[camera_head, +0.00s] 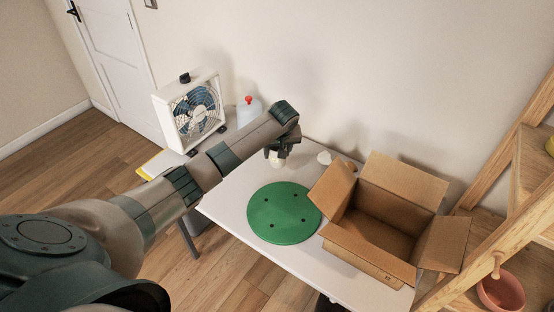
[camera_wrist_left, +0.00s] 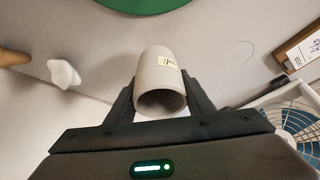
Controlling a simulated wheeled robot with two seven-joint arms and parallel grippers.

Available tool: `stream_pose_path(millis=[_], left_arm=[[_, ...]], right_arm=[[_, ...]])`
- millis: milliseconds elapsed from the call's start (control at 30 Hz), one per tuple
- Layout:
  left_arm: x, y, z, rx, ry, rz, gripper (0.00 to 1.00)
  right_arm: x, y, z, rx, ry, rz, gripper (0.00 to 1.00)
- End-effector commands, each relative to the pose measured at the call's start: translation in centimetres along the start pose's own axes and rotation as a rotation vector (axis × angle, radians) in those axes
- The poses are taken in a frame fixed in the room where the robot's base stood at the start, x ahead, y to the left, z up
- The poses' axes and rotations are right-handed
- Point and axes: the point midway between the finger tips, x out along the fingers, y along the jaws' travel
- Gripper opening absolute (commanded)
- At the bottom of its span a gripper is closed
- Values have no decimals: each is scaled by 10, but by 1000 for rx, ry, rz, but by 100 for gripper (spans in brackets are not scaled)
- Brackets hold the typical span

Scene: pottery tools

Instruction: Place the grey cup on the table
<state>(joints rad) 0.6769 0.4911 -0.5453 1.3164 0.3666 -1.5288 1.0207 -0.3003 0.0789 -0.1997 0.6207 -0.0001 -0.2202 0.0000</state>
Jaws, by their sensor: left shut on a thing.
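The grey cup (camera_wrist_left: 160,82) is between the two fingers of my left gripper (camera_wrist_left: 160,100) in the left wrist view, with its open rim facing the camera and a small yellowish label on its side. My left gripper is shut on it. In the head view my left gripper (camera_head: 277,155) is over the back part of the white table (camera_head: 228,188), and the cup shows as a small pale shape (camera_head: 277,163) below it. I cannot tell whether the cup touches the table. My right gripper is not in view.
A green round board (camera_head: 284,213) lies in front of the gripper. An open cardboard box (camera_head: 385,225) stands on the right. A white fan (camera_head: 190,108) and a jug with a red cap (camera_head: 249,110) are at the back left. A small white object (camera_head: 324,157) lies nearby.

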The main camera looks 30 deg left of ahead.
Motion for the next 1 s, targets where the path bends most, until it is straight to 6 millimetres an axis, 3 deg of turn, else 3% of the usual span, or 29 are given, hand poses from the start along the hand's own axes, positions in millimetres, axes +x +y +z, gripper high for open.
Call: stream_pose_path(millis=[400, 833, 867, 900, 1000], left_arm=[[35, 0, 14, 0, 0, -1, 20], [39, 0, 17, 0, 0, -1, 20], [39, 0, 17, 1, 0, -1, 53], [39, 0, 17, 1, 0, -1, 62], [39, 0, 17, 1, 0, -1, 67]], right_arm=[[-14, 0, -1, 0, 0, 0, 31], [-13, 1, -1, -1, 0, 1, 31], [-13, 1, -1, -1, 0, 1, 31], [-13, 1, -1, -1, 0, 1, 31], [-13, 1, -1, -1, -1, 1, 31]])
